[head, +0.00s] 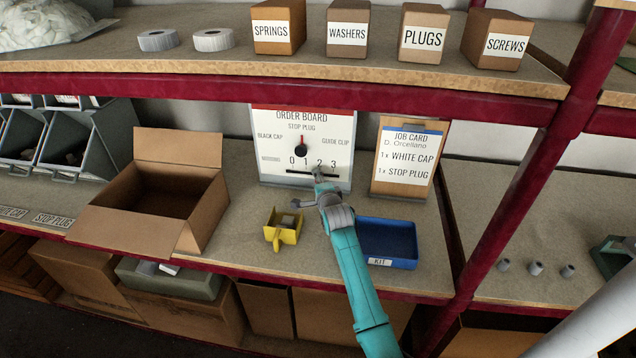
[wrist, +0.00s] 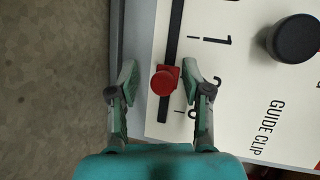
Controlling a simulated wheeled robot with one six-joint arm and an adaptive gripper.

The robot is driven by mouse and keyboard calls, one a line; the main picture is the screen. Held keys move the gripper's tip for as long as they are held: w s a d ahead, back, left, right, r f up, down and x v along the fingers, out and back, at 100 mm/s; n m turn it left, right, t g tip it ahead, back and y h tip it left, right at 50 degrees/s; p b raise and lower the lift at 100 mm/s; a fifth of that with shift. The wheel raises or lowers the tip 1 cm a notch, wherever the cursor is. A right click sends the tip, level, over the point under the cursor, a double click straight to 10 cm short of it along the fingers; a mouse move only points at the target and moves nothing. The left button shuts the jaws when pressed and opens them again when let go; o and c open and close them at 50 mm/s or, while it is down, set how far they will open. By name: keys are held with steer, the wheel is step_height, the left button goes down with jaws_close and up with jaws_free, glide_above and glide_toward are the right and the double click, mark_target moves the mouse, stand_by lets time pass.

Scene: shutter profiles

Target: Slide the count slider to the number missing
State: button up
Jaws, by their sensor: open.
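The order board (head: 270,160) stands at the back of the middle shelf. It has a black dial (head: 300,151), whose red pointer aims up at STOP PLUG, above a 0–3 scale with a dark slot. In the wrist view the red count slider (wrist: 164,83) sits in the slot (wrist: 173,30), about level with the 2. My gripper (wrist: 156,85) is open, with one finger on each side of the slider; the right finger is very close, but contact is unclear. In the head view my gripper (head: 321,182) hides the slider. The job card (head: 403,182) lists 1 white cap and 1 stop plug.
A blue kit tray (head: 411,262) looks empty, right of my arm. A small yellow bin (head: 289,237) holds something grey. An open cardboard box (head: 117,226) stands left. Labelled boxes line the upper shelf (head: 180,68), whose red edge runs above the board.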

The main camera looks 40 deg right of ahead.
steer(key=v, duration=1.2)
stand_by(0.4)
